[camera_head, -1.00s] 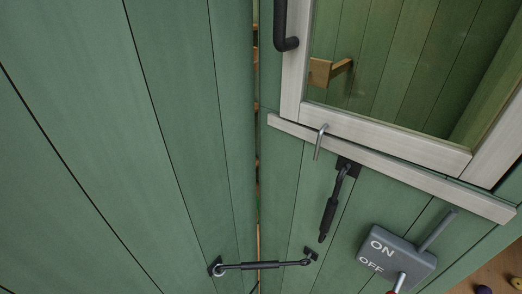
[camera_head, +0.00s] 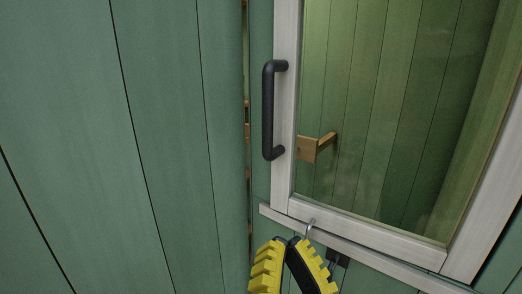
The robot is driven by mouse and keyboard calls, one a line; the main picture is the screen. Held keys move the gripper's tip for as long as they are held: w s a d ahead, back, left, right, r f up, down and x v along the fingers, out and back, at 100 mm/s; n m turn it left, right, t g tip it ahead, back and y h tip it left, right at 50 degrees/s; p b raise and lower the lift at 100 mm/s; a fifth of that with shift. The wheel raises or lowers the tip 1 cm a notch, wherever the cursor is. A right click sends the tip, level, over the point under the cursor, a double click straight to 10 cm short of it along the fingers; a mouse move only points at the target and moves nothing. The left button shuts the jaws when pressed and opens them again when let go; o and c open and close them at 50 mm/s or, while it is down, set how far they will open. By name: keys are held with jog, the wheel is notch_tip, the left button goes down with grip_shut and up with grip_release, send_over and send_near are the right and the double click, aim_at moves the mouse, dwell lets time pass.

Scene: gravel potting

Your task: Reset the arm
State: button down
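My gripper (camera_head: 293,242) shows at the bottom centre, with black fingers and yellow ribbed outer faces. Its fingertips point up and come together, with nothing visible between them. They are just left of a bent metal pin (camera_head: 310,227) on the lower rail of the window frame and overlap it in the picture; I cannot tell whether they touch it. The rest of my arm is below the picture.
A window with a whitish frame (camera_head: 284,110) fills the right side, with a black bar handle (camera_head: 268,110) on its left stile. A wooden bracket (camera_head: 308,150) shows through the glass. Green plank wall (camera_head: 130,150) fills the left, beside a narrow vertical gap.

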jog(key=s+d+n+g+h+p, duration=0.1)
jog(key=d+n+h+p, duration=0.1)
jog(key=d+h, duration=0.25)
notch_tip(320, 180, up, 36)
jog(key=p, duration=3.6)
jog(key=shift+a, duration=0.1)
